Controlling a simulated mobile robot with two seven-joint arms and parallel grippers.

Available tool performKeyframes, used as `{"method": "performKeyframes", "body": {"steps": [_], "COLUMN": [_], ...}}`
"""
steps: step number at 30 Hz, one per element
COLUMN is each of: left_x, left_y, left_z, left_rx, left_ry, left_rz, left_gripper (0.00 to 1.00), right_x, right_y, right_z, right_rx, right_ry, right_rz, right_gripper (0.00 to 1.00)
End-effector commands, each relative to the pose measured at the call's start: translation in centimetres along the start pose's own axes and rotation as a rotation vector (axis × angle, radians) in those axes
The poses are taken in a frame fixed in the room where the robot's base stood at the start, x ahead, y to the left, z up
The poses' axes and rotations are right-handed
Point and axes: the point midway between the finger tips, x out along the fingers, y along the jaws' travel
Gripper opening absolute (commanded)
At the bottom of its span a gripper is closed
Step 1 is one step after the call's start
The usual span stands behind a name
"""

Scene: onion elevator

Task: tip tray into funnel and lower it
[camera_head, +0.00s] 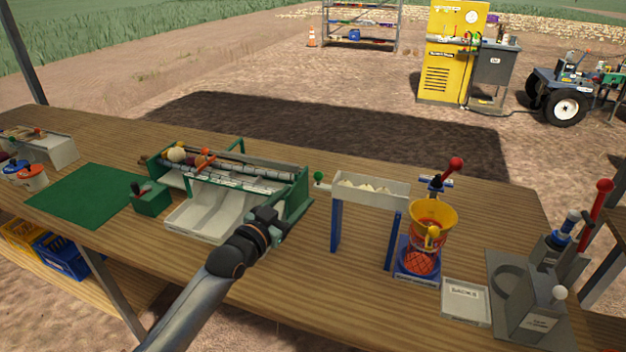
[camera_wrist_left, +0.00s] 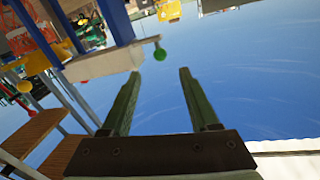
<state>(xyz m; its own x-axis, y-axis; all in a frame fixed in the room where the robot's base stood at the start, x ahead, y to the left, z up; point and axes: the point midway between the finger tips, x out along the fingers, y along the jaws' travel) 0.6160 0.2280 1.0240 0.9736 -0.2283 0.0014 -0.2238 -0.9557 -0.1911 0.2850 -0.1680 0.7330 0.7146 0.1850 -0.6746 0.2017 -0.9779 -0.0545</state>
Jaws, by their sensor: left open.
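A pale tray (camera_head: 372,189) with several whitish onions in it sits level on two blue posts. A green ball handle (camera_head: 319,177) sticks out from its left end. Right of the tray, a yellow funnel (camera_head: 433,216) stands above a red mesh part on a blue base. My left gripper (camera_head: 281,226) is open and empty, left of the tray and apart from it, in front of the green sorter. In the left wrist view the green ball handle (camera_wrist_left: 160,55) shows beyond and between the two open fingers (camera_wrist_left: 158,82). My right gripper is not in view.
The green-framed sorter (camera_head: 300,190) with rollers and white chutes stands to the left. A white box (camera_head: 466,301) and a grey press with a red-knobbed lever (camera_head: 540,300) stand right of the funnel. The table front (camera_head: 290,280) before the tray posts is bare.

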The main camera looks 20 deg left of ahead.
Motion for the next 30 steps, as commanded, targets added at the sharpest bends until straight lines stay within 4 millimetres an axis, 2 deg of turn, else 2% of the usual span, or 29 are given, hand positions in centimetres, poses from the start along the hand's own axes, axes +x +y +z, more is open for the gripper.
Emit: {"method": "performKeyframes", "body": {"steps": [6, 15, 21, 30], "left_x": [3.9, 7.5, 8.4, 8.4], "left_y": [0.0, 0.1, 0.0, 0.1], "left_z": [-0.1, 0.0, 0.0, 0.0], "left_rx": [0.001, 0.001, 0.000, 0.000], "left_ry": [0.001, 0.000, 0.000, 0.000], "left_rz": [0.000, 0.001, 0.000, 0.001], "left_gripper": [0.61, 0.61, 0.61, 0.60], "right_x": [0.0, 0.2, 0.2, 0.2], "right_y": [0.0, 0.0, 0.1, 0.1], "right_z": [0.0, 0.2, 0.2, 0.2], "right_rx": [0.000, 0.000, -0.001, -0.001], "right_ry": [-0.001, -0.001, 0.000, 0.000], "right_rz": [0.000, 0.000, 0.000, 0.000], "right_gripper": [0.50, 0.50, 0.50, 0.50]}}
